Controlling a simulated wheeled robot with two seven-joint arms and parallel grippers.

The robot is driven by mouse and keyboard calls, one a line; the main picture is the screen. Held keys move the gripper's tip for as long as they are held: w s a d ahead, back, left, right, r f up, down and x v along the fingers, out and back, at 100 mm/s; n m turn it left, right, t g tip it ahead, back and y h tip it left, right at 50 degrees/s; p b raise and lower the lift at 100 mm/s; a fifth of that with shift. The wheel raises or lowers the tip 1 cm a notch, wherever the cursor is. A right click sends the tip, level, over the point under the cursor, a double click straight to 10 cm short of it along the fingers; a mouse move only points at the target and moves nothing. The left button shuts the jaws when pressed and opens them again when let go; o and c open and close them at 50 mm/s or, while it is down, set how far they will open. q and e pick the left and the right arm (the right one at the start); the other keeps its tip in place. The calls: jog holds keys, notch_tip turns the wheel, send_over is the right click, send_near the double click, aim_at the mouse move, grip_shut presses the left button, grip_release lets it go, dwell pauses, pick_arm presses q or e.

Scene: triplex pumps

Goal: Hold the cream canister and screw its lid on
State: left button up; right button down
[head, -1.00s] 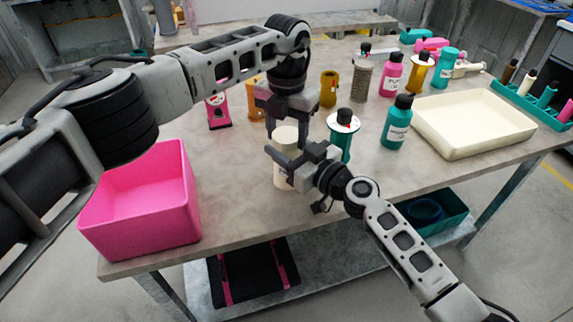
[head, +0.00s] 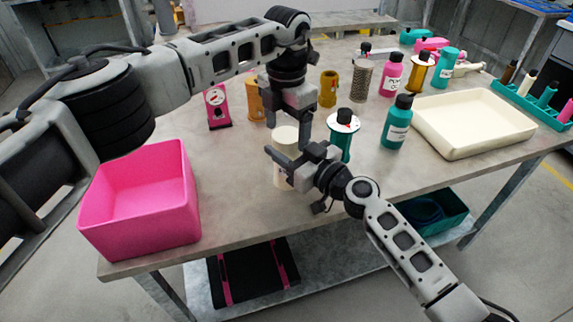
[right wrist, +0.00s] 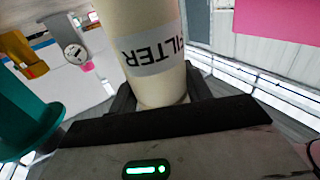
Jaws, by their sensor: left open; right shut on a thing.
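My right gripper (head: 285,163) is shut on the canister's body from the front right. The right wrist view shows the canister (right wrist: 152,88) between the jaws, with an upside-down "FILTER" label. My left gripper (head: 287,124) points down from above with its fingers apart, at the height of the canister's top; I see no clear contact.
A pink bin (head: 140,205) is at the front left. A green-white spool (head: 343,125) and a teal bottle (head: 396,125) stand close on the right. A cream tray (head: 475,145) lies farther right. A pink dial device (head: 217,108) stands behind.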

pick_arm(q)
notch_tip(320, 180, up, 11)
dwell(0.3)
jog(key=shift+f, duration=0.1)
pick_arm(e)
jog(key=c, duration=0.6)
grip_release()
pick_arm(q)
notch_tip(320, 180, down, 4)
jog(key=b, duration=0.3)
jog(key=shift+b, duration=0.35)
pick_arm(e)
jog(key=v, duration=1.6)
jog(key=shift+r, duration=0.1)
